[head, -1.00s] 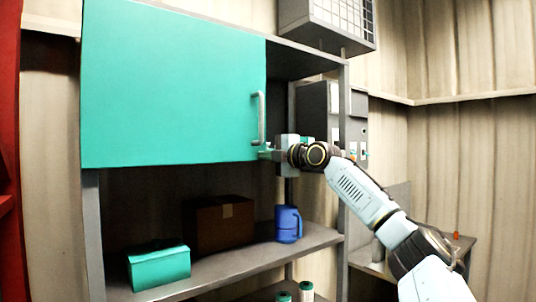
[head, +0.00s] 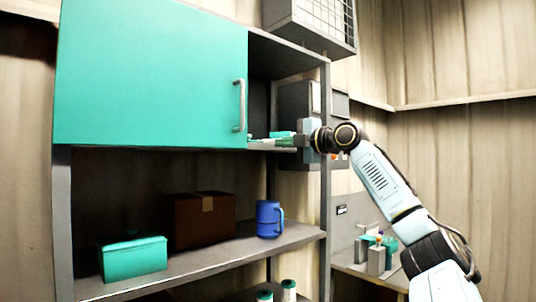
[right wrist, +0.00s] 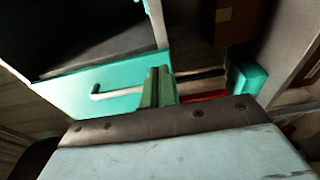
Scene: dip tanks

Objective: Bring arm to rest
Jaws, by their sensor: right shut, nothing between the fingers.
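My right gripper (head: 262,140) is shut and empty, its narrow green fingers beside the right edge of a teal cabinet door (head: 150,75). The door's silver bar handle (head: 240,105) is just left of and above the fingers, and the gripper does not hold it. In the right wrist view the shut fingers (right wrist: 158,86) are close together, with the handle (right wrist: 117,93) to their left. My right arm reaches in from the lower right. My left gripper is not in view.
Under the door, a shelf (head: 220,262) holds a teal box (head: 133,259), a brown carton (head: 200,220) and a blue mug (head: 268,218). The grey shelf post (head: 325,200) stands close to my right wrist. A side table with small items (head: 378,255) is at lower right.

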